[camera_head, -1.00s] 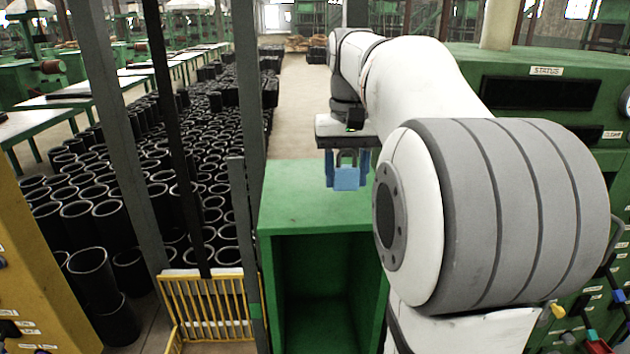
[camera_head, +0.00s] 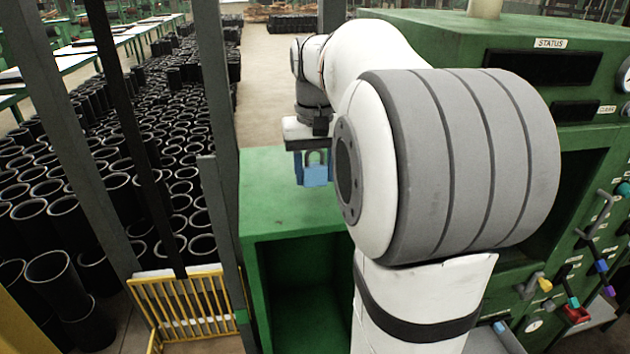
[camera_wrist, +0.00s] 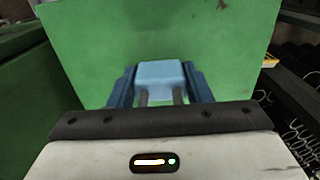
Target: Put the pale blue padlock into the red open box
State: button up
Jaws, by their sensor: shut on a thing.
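The pale blue padlock (camera_head: 316,175) hangs between the blue fingers of my gripper (camera_head: 313,172), its grey shackle upward. My gripper is shut on it and holds it over the green cabinet top (camera_head: 275,212). In the wrist view the padlock (camera_wrist: 161,76) sits between the two fingers of my gripper (camera_wrist: 160,88), with the green top (camera_wrist: 225,45) beyond. I cannot tell the exact gap between padlock and cabinet top.
A green control panel (camera_head: 440,38) with levers and knobs stands at the right. Many black rubber sleeves (camera_head: 65,220) stand on the floor at the left, behind grey posts and a yellow rack (camera_head: 190,305). The cabinet top around the padlock looks bare.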

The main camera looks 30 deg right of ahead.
aim_at(315, 186)
jog(key=shift+a+f, duration=0.1)
jog(key=shift+f, duration=1.6)
jog(key=shift+s+f, duration=0.1)
jog(key=o, duration=1.1)
jog(key=shift+c, duration=0.2)
